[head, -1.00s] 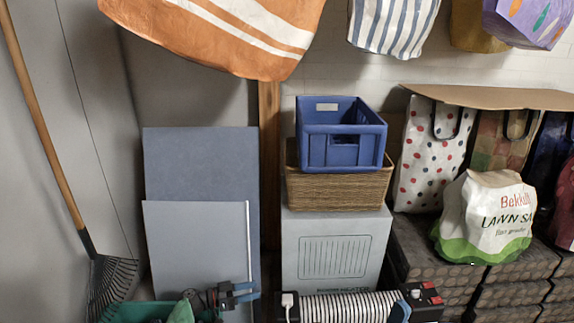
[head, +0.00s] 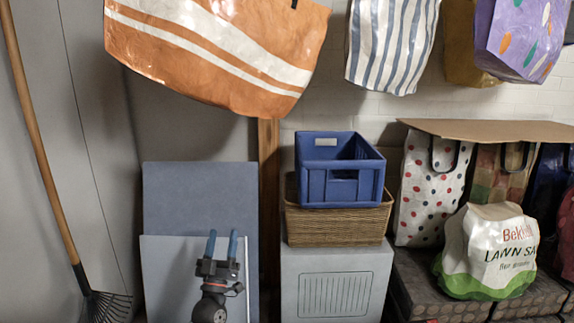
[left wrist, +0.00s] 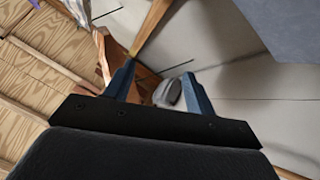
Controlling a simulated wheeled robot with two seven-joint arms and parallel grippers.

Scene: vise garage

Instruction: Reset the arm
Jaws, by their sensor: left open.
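My left gripper (head: 222,244) shows at the bottom left of the head view, in front of the leaning grey-blue boards. Its two blue fingers point up and stand apart, open and empty. In the left wrist view the gripper (left wrist: 158,85) also shows its fingers spread, with nothing between them close by. My right gripper is in neither view now.
A blue crate (head: 341,185) sits in a wicker basket (head: 338,222) on a grey heater box (head: 335,283). An orange striped bag (head: 215,55) hangs above my left gripper. A rake (head: 47,160) leans at the left. A lawn bag (head: 490,250) stands on dark blocks at right.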

